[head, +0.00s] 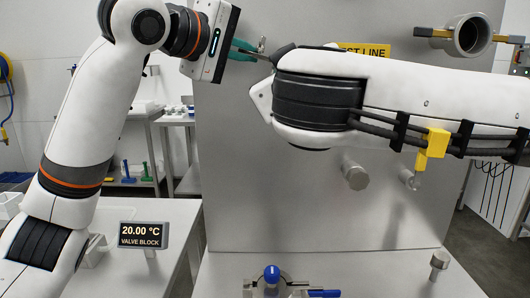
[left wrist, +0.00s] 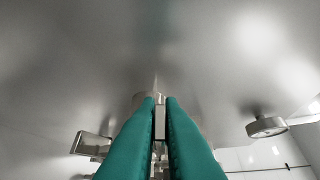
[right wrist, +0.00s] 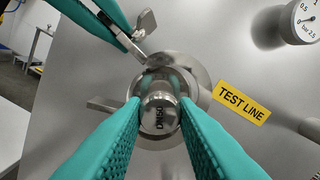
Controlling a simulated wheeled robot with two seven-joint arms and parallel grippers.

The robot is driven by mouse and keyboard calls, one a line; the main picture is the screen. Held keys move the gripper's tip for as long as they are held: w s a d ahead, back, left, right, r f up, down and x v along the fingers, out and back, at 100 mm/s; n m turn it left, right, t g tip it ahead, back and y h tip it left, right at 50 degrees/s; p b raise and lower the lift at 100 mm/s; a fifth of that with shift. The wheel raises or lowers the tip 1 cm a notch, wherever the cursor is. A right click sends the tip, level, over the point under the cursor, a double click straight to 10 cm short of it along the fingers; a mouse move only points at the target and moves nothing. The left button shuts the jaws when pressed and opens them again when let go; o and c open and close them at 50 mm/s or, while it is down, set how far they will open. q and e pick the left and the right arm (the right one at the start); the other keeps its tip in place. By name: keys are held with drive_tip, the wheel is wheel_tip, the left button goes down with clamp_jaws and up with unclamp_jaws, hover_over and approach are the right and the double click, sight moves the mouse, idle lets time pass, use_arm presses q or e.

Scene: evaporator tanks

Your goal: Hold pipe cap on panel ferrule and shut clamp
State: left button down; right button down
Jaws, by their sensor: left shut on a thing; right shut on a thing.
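In the right wrist view, the bare metal pipe cap (right wrist: 160,116), marked DN50, sits between the teal fingers of my right gripper (right wrist: 160,104), which is shut on it. The cap is in front of the panel ferrule, which it largely hides; I cannot tell whether they touch all round. The metal clamp, with its wing nut (right wrist: 146,24), is at the ferrule's upper left. My left gripper (head: 257,52) is shut on a part of the clamp there. Its fingers also show in the left wrist view (left wrist: 160,102). How far the clamp is closed is unclear. My right arm hides the cap in the head view.
The yellow TEST LINE label (right wrist: 242,102) is right of the ferrule, with a pressure gauge (right wrist: 306,22) above it. Metal stubs (head: 355,177) stick out of the panel lower down.

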use_arm(q)
drive_tip(key=shift+s+d, duration=0.1)
drive_tip(key=shift+d, duration=0.1)
drive_tip(key=shift+a+f+n+t+h, duration=0.15)
drive_tip(key=shift+f+n+h, duration=0.15)
drive_tip(key=shift+f, duration=0.35)
drive_tip(key=shift+a+f+n+t+h, duration=0.1)
drive_tip(key=shift+f+n+t+h, duration=0.15)
drive_tip(key=shift+f, duration=0.35)
drive_tip(key=shift+f+n+h, duration=0.25)
drive_tip(key=shift+f+n, duration=0.3)
drive_tip(key=shift+f, duration=0.15)
drive_tip(key=c, duration=1.5)
unclamp_jaws()
drive_tip(key=shift+d, duration=0.1)
